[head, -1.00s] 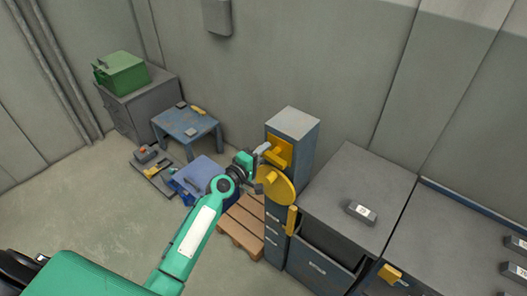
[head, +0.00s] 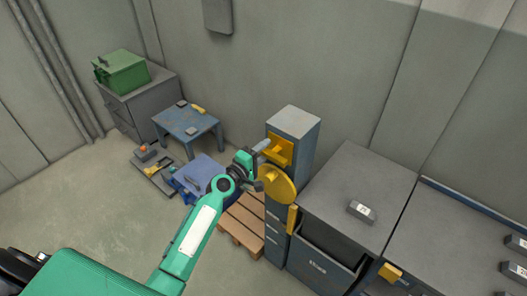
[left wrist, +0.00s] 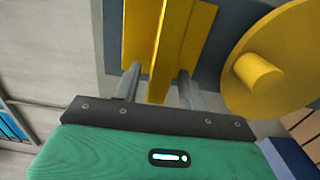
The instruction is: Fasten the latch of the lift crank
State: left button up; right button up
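The lift crank's yellow disc (head: 277,184) is on the front of a grey-blue pillar. A yellow latch piece (head: 283,150) sits just above it. In the left wrist view the latch piece shows as an upright yellow bar (left wrist: 159,50) in front of a yellow plate, and the disc (left wrist: 290,50) with its round knob is at right. My left gripper (head: 263,148) is at the latch. In the left wrist view its two grey fingers (left wrist: 159,88) stand either side of the bar, with a visible gap on each side. The fingertips are partly hidden. My right gripper is out of view.
A grey cabinet (head: 350,190) with an open drawer front stands right of the pillar (head: 294,122). A wooden pallet (head: 240,222) lies at its foot. A blue table (head: 187,124) and a blue box (head: 205,172) are to the left. Open floor (head: 95,205) lies at the left.

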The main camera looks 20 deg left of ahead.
pick_arm(q)
jog(key=b+v, duration=0.3)
jog(key=v, duration=1)
jog(key=shift+s, duration=0.4)
jog(key=shift+a+r, duration=0.1)
notch_tip(320, 180, down, 23)
jog(key=s+a+m+g+y, duration=0.1)
jog(key=s+m+g+y, duration=0.1)
jog(key=m+g+y, duration=0.15)
jog(key=s+f+m+g, duration=0.1)
jog(key=s+f+g, duration=0.1)
jog(key=s+f, duration=0.5)
jog(key=s+f+m+g, duration=0.2)
jog(key=s+f+g, duration=0.1)
jog(key=f, duration=0.7)
jog(key=s+f+m+g+y, duration=0.1)
jog(key=s+f+m+g, duration=0.1)
jog(key=s+f, duration=0.5)
jog(key=s+d+f+m+g, duration=0.1)
jog(key=s+f+m+g, duration=0.2)
jog(key=s, duration=1.3)
jog(key=s+f+m+g+y, duration=0.1)
jog(key=s+f+m, duration=0.4)
jog(key=s+f, duration=0.6)
jog(key=shift+s+d+g+y, duration=0.35)
jog(key=shift+g, duration=0.4)
